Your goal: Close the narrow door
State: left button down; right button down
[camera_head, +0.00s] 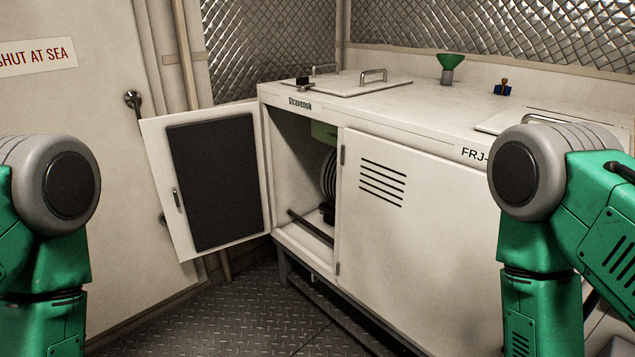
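The narrow door (257,150) is a white panel with a dark inner pad (213,180) and a small handle (177,199) near its free edge. It stands wide open, swung out to the left from the left end of the white chiller cabinet (420,220). The opening beside it shows a dark interior with a coil (329,175) and a dark bar. My green left arm is at the left edge and my green right arm at the right. Neither gripper shows, and neither arm touches the door in this view.
A wider vented door (385,215) on the cabinet front is shut. A wall door with a sign (38,56) stands behind left. Tread-plate floor (240,315) lies clear in front.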

aim_at(213, 157)
jog(key=z, duration=0.55)
jog(key=i+j+z, duration=0.15)
jog(key=j+z, duration=0.2)
jog(key=i+j+z, duration=0.1)
jog(key=j+z, duration=0.25)
jog(key=j, duration=0.25)
jog(key=j+z, duration=0.35)
jog(key=j, duration=0.15)
jog(key=i+j, duration=0.1)
jog(key=j, duration=1.05)
jog(key=z, duration=0.05)
